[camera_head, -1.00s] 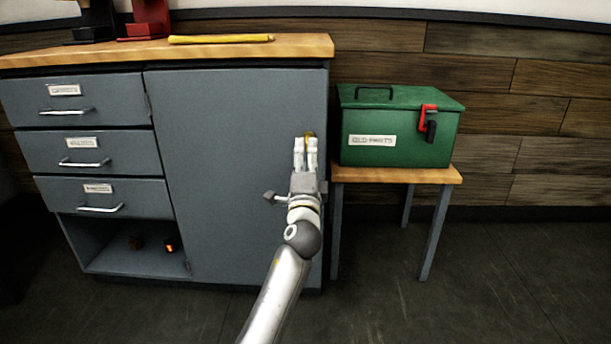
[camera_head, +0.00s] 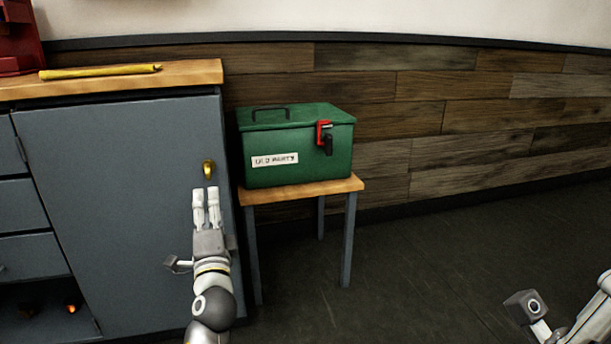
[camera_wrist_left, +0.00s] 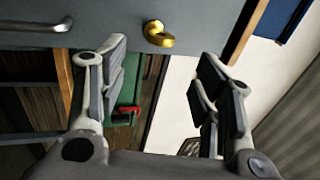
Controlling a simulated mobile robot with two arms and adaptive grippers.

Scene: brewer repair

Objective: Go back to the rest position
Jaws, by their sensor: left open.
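My left gripper (camera_head: 206,190) is in front of the grey cabinet door in the head view, fingers pointing away from me. In the left wrist view my left gripper (camera_wrist_left: 163,65) has its fingers spread wide, with nothing held between them. A brass knob (camera_head: 208,168) on the cabinet door shows just beyond the fingertips. In the left wrist view the knob (camera_wrist_left: 158,36) is beyond the gap between the fingers, apart from both. Part of my right arm shows at the lower right of the head view; its fingers are not visible.
The grey cabinet (camera_head: 120,220) has a wooden top with a yellow rod (camera_head: 100,72) on it. A green box (camera_head: 300,150) labelled as old parts, with a red and black latch, stands on a small table (camera_head: 345,186). The dark floor on the right is clear.

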